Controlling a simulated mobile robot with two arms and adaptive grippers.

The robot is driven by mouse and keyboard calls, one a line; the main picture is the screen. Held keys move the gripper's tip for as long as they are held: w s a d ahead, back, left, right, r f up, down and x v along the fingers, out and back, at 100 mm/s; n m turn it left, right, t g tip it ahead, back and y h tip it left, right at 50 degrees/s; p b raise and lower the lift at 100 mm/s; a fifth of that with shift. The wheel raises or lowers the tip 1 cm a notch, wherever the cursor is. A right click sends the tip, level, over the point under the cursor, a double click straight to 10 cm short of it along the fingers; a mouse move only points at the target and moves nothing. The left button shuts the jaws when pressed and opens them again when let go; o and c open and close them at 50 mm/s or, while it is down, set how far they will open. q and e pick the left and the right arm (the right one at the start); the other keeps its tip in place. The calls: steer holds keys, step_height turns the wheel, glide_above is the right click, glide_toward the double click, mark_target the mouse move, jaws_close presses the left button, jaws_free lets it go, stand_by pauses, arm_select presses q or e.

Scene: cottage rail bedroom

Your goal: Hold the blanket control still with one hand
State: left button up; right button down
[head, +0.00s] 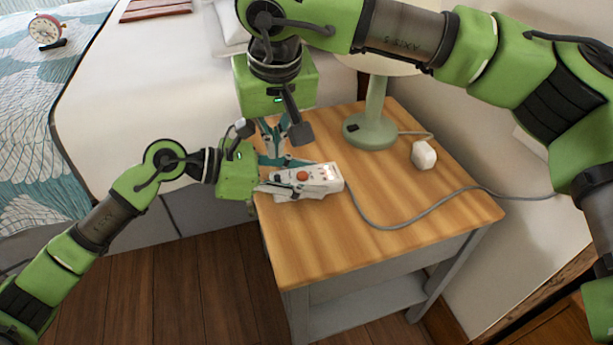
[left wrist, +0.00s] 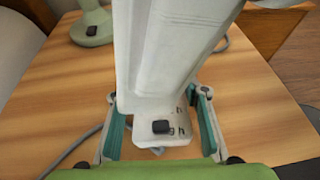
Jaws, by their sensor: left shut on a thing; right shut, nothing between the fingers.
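The blanket control (head: 318,180) is a white handset with an orange-red button on its face. It is at the left part of the wooden nightstand top, and a grey cord leads from it. My left gripper (head: 280,187) comes in from the left and is shut on its near end. In the left wrist view, the control (left wrist: 168,60) sits between the teal pads of my left gripper (left wrist: 160,125), with a small black part near that end. My right gripper (head: 274,160) hangs from above, shut and empty, close behind the control. Whether it touches the control is unclear.
The nightstand (head: 430,215) also holds a green lamp base (head: 370,131) and a small white faceted object (head: 423,155). The grey cord (head: 420,214) crosses the top to the right. A bed (head: 130,95) stands at the left.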

steer(key=shift+r, duration=0.45)
arm_select(q)
steer(key=o, duration=1.3)
